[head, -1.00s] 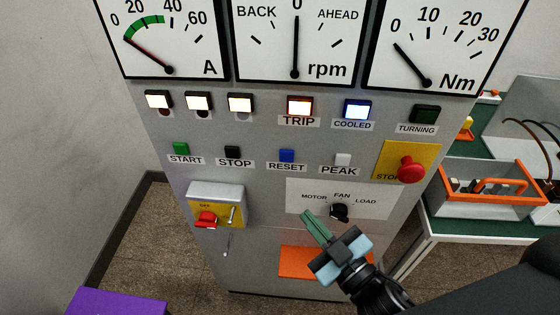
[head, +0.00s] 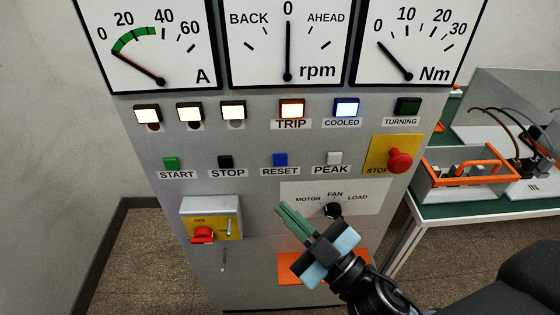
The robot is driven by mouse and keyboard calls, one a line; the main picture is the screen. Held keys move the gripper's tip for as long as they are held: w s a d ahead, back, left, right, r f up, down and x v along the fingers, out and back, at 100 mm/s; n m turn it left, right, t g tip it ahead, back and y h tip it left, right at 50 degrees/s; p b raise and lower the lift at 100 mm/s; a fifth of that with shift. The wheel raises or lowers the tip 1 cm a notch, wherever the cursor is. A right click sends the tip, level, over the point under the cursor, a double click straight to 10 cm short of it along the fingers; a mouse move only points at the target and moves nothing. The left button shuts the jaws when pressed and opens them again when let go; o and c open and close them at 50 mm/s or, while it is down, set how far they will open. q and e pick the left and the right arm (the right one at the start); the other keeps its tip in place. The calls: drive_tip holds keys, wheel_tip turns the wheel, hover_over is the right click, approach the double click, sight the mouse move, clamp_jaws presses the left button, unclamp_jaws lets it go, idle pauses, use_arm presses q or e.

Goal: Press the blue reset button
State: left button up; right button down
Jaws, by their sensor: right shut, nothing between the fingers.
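The blue reset button (head: 280,159) sits in the row of small buttons on the grey panel, above the label RESET. The black stop button (head: 225,162) is to its left and the white peak button (head: 334,157) to its right. My right gripper (head: 283,208) is shut and empty, its green fingertips pointing up and left. In the picture the tips are below the reset button and apart from it. How far they stand from the panel is hard to tell. My left gripper is not in view.
The TRIP lamp (head: 292,108) and COOLED lamp (head: 346,107) are lit. A red emergency stop (head: 399,160) sticks out at right. The black selector knob (head: 333,210) is right of my fingertips. A red-handled switch box (head: 211,218) is at left. A green-topped table (head: 463,205) stands at right.

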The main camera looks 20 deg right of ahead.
drive_tip(key=shift+w, duration=0.1)
approach(280, 160)
drive_tip(key=w+a+r, duration=0.1)
drive_tip(key=w+a, duration=0.3)
drive_tip(key=shift+a+r, duration=0.25)
drive_tip(key=shift+r, duration=0.15)
idle(0.7)
idle(0.9)
drive_tip(key=shift+w, duration=0.2)
drive_tip(key=shift+w+d+p, duration=0.15)
drive_tip(key=shift+w+p, duration=0.1)
drive_tip(key=shift+p, duration=0.05)
